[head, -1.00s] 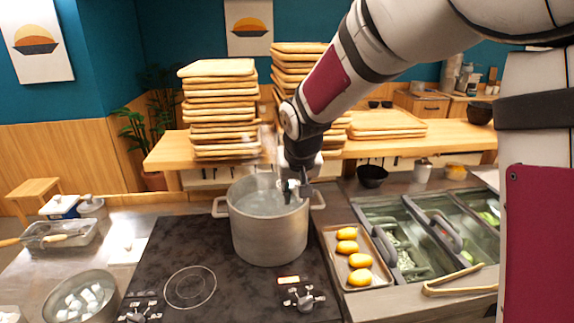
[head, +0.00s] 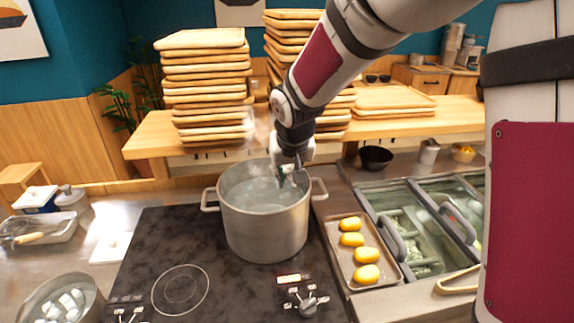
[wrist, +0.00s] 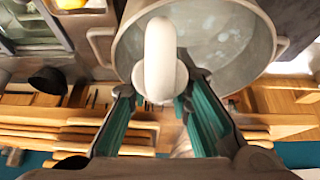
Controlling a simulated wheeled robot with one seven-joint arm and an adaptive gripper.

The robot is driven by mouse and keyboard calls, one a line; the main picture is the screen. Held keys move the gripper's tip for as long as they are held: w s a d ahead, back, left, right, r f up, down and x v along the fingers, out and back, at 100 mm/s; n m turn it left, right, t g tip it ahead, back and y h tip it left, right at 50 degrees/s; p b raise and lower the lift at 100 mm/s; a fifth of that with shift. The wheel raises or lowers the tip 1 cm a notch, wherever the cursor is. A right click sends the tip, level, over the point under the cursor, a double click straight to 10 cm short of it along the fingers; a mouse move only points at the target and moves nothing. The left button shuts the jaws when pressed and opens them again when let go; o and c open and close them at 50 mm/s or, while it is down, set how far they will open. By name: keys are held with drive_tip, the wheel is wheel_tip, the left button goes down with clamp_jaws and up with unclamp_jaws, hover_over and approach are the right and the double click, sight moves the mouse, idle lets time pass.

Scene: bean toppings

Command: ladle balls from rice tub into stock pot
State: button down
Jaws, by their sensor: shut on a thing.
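The stock pot (head: 265,232) is a large grey metal pot with two side handles, holding cloudy liquid, on the black stove. My gripper (head: 288,178) is over the right part of its mouth. In the wrist view my gripper (wrist: 160,100) is shut on a pale, rounded handle, seemingly the ladle (wrist: 160,45), in front of the open pot (wrist: 225,45). The ladle's bowl is hidden, so I cannot see whether it holds balls. Several lidded metal tubs (head: 422,262) with greenish contents stand at the right; I cannot tell which is the rice tub.
A tray (head: 343,262) of several yellow-orange pieces lies between the pot and the tubs. A bowl (head: 90,310) of white cubes is at lower left. Stacked wooden trays (head: 205,95) stand behind on a wooden shelf (head: 150,140).

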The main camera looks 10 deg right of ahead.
drive_tip(key=shift+a+r+n+h, duration=0.2)
drive_tip(key=shift+n+h, duration=0.3)
drive_tip(key=shift+n, duration=0.4)
drive_tip(key=shift+d+n+h, duration=0.15)
drive_tip(key=shift+n+h, duration=0.75)
drive_tip(key=shift+n, duration=0.3)
drive_tip(key=shift+n+t+h, duration=0.6)
drive_tip(key=shift+n, duration=0.3)
drive_tip(key=shift+d+n+t+h, duration=0.1)
drive_tip(key=shift+n+t+h, duration=0.5)
drive_tip(key=shift+n, duration=0.4)
drive_tip(key=n+t+h+b, duration=0.1)
drive_tip(key=n, duration=0.1)
drive_tip(key=n+t+h+b, duration=0.1)
drive_tip(key=n+t, duration=0.1)
drive_tip(key=shift+w+f, duration=0.1)
drive_tip(key=shift+f, duration=0.25)
drive_tip(key=n, duration=0.1)
drive_tip(key=n+t+b, duration=0.1)
drive_tip(key=n+t, duration=0.1)
drive_tip(key=shift+a+n+h+b, duration=0.25)
drive_tip(key=shift+n+h+b, duration=0.05)
drive_tip(key=shift+n+b, duration=0.1)
drive_tip(key=shift+a+r+n+t+b, duration=0.1)
drive_tip(key=shift+r+n+t+b, duration=0.1)
drive_tip(key=shift+n+t, duration=0.35)
drive_tip(key=shift+r+n+t+b, duration=0.1)
drive_tip(key=shift+n+t+b, duration=0.1)
drive_tip(key=shift+n+t, duration=0.3)
